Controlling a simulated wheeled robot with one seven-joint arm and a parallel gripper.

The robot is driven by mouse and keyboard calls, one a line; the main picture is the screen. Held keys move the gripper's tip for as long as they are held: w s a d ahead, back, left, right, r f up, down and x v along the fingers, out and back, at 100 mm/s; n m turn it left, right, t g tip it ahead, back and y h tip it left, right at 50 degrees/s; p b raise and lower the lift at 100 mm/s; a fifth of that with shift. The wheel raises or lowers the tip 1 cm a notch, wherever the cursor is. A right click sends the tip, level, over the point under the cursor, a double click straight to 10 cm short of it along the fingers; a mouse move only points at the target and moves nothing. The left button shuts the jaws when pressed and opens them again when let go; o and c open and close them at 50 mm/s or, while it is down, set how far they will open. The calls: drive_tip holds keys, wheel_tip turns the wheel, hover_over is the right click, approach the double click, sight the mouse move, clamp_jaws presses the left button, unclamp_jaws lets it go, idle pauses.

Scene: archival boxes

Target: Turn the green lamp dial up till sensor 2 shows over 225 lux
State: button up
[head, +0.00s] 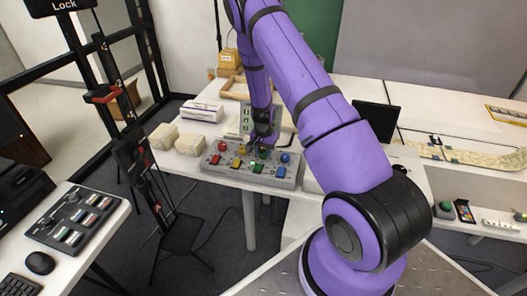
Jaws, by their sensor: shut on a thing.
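A grey control panel (229,172) sits on the white table, with red, yellow, green and blue controls along it. My gripper (264,148) points down at the panel and is shut on the green dial (264,154), which it partly hides. The dial's exact angle is too small to read. A small grey-green unit (246,118) with several light marks stands behind the panel, left of my gripper. I cannot make out any lux reading.
Pale blocks (189,144) and a white box (202,110) lie left of the panel. A black monitor (376,119) stands to the right. A black stand (136,157) rises from the floor at left. A side desk holds a switch console (75,217) and a mouse (40,263).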

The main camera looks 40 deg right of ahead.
sight(263, 152)
drive_tip(key=o, duration=0.9)
wheel_tip(263, 152, up, 11)
drive_tip(key=shift+f, duration=0.1)
idle(0.5)
